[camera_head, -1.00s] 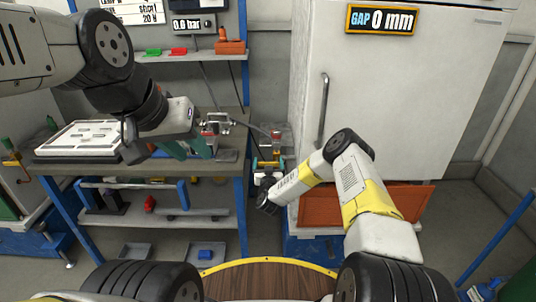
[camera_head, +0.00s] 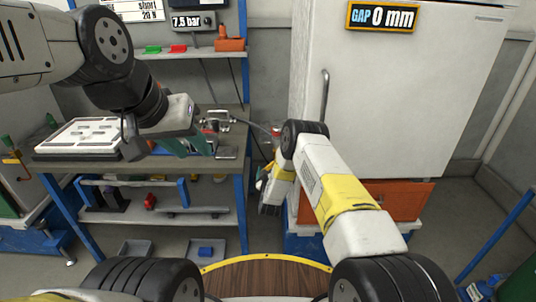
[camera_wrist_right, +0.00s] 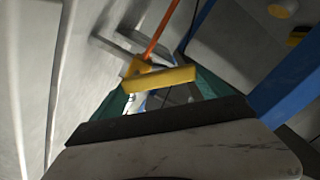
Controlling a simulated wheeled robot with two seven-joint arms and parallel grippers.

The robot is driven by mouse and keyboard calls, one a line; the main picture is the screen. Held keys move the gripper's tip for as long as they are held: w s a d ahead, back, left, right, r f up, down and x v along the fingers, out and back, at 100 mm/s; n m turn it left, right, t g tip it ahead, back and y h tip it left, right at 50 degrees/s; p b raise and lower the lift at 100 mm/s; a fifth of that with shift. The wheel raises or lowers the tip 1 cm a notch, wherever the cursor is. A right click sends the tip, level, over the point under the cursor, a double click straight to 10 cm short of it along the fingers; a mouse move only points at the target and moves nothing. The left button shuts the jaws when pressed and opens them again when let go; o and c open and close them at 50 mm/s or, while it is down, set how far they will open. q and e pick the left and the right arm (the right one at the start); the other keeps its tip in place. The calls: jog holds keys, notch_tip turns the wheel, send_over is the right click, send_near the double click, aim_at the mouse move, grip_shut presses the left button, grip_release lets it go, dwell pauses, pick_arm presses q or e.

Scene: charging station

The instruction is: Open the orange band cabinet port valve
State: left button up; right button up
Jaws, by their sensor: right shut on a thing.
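In the right wrist view a yellow valve handle (camera_wrist_right: 160,78) lies across the space between the green fingers of my right gripper (camera_wrist_right: 158,95), which is shut on it. An orange line (camera_wrist_right: 163,28) runs up from beside the handle. In the head view my right gripper (camera_head: 263,182) is mostly hidden behind my right arm, low beside the white cabinet (camera_head: 400,100); the valve is hidden there too. My left gripper (camera_head: 183,146) hangs over the workbench at left, its green fingers apart and nothing seen between them.
A pressure display (camera_head: 187,22) reads 7.5 bar. A sign (camera_head: 382,18) on the cabinet reads GAP 0 mm. The blue-framed workbench (camera_head: 242,195) stands left of the cabinet and holds a white tray (camera_head: 55,148). Bare floor (camera_head: 445,225) lies at right.

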jog(key=n, duration=0.2)
jog(key=f+n, duration=0.1)
jog(key=n, duration=0.1)
jog(key=d+n, duration=0.1)
jog(key=shift+f+n, duration=0.25)
jog(key=shift+n, duration=0.15)
jog(key=shift+d+f+n, duration=0.15)
jog(key=shift+d+n, duration=0.2)
jog(key=shift+n, duration=0.55)
jog(key=shift+d+f+n, duration=0.15)
jog(key=shift+d+n, duration=0.2)
jog(key=shift+n, duration=0.55)
jog(key=o, duration=1.9)
jog(key=shift+s, duration=0.15)
jog(key=s, duration=0.7)
jog(key=shift+s, duration=0.3)
jog(key=shift+s, duration=0.1)
